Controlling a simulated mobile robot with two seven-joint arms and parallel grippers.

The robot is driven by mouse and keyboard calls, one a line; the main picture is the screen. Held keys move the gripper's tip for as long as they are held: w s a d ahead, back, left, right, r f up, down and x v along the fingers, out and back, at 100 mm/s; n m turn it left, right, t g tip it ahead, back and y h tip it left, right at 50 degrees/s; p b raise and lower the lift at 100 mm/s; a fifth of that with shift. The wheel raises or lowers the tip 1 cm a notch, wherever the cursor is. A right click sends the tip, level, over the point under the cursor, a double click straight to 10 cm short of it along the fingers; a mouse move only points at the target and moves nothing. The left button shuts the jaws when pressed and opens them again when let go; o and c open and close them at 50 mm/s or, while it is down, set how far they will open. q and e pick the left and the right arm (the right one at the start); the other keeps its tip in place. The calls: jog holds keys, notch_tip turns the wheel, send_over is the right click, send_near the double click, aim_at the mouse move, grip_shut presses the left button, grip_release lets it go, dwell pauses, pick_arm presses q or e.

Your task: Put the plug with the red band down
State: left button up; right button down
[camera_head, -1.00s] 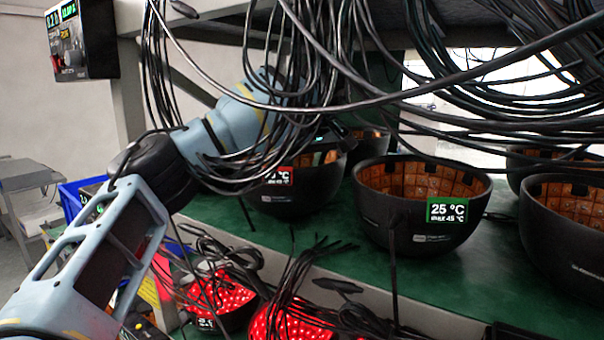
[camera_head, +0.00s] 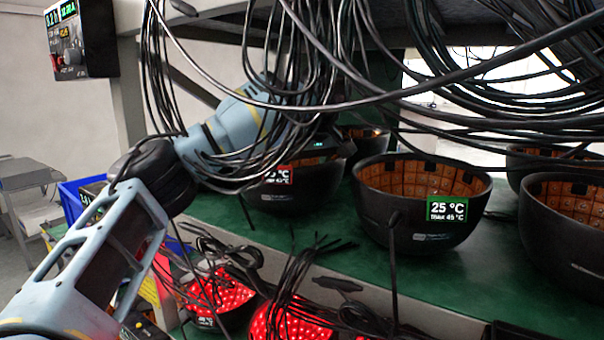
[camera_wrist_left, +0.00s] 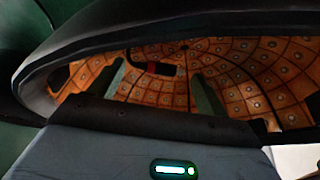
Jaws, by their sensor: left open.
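My left arm reaches behind hanging cables to the dark bowl with a red temperature label (camera_head: 280,190) in the head view. Its gripper is mostly hidden there by cables. In the left wrist view, the two fingers of my left gripper (camera_wrist_left: 155,80) stand apart over the bowl's orange tiled inside (camera_wrist_left: 240,75). A black plug with a small red band (camera_wrist_left: 178,70) shows between the fingers, inside the bowl's outline. Whether it touches the tiles I cannot tell. My right gripper is not in view.
Another dark bowl with a green 25 °C label (camera_head: 412,232) stands to the right on the green shelf (camera_head: 330,245), with more bowls beyond. Many black cables (camera_head: 430,95) hang across the front. Red-lit bowls (camera_head: 222,293) sit on a lower level.

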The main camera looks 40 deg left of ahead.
pick_arm(q)
jog(key=v, duration=0.7)
jog(key=shift+r, duration=0.3)
jog(key=shift+d, duration=0.1)
